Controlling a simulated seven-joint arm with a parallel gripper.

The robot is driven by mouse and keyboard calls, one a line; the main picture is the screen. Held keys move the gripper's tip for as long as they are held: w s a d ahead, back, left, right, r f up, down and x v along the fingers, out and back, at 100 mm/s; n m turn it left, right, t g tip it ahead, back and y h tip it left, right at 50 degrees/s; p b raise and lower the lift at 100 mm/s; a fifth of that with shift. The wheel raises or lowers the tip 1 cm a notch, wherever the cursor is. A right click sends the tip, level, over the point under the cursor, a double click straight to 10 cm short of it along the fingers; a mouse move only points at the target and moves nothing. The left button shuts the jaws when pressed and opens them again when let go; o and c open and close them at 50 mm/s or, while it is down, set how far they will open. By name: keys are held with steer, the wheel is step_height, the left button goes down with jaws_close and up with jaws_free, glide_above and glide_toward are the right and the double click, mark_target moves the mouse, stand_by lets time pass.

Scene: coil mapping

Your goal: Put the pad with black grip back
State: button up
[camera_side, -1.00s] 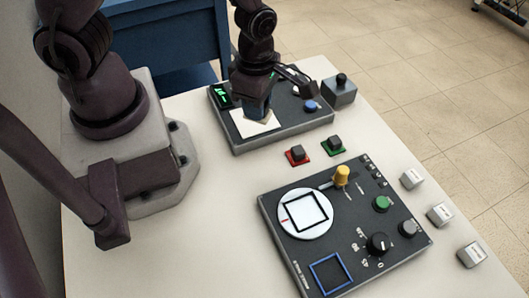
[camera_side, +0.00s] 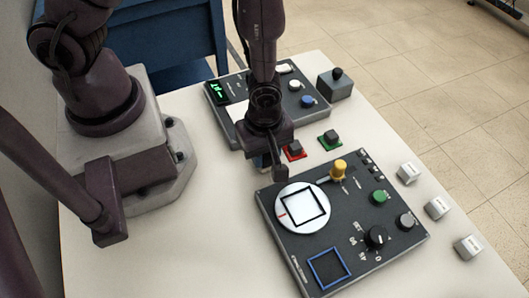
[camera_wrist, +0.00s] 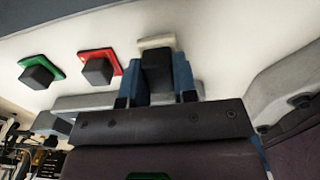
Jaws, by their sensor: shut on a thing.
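My gripper (camera_side: 264,162) is just left of the red pad (camera_side: 294,150), low over the table. In the wrist view its blue fingers are shut on a black grip (camera_wrist: 157,70) between them. A pale cream pad (camera_wrist: 156,43) shows at the far end of this grip. The side view mostly hides the held pad; whether it touches the table cannot be told. The red pad and the green pad (camera_side: 330,138), each with its own dark grip, sit on the table beside it. They also show in the wrist view, red (camera_wrist: 98,68) and green (camera_wrist: 37,72).
A dark front console (camera_side: 390,262) carries a white disc (camera_side: 287,218) with a black square outline, a blue square outline (camera_side: 329,268), a yellow knob (camera_side: 339,170) and several other knobs. Pale blocks (camera_side: 437,208) line the right edge.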

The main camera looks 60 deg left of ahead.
steer(key=shift+f, duration=0.35)
steer(key=shift+f, duration=0.1)
steer(key=o, duration=1)
steer(key=shift+c, duration=0.2)
steer(key=w+a+r+m+t+h, duration=0.15)
steer(key=r+m, duration=0.25)
steer(key=r, duration=0.8)
steer(key=a+r+m+t+y, duration=0.1)
steer(key=a+r+m, duration=0.25)
steer(key=r, duration=0.95)
steer(key=s+a+r+m+t, duration=0.3)
steer(key=s+a+r+m, duration=0.2)
steer(key=r+m, duration=0.4)
steer(key=shift+s+a+m, duration=0.4)
steer(key=shift+a+m, duration=0.1)
steer(key=shift+m, duration=0.25)
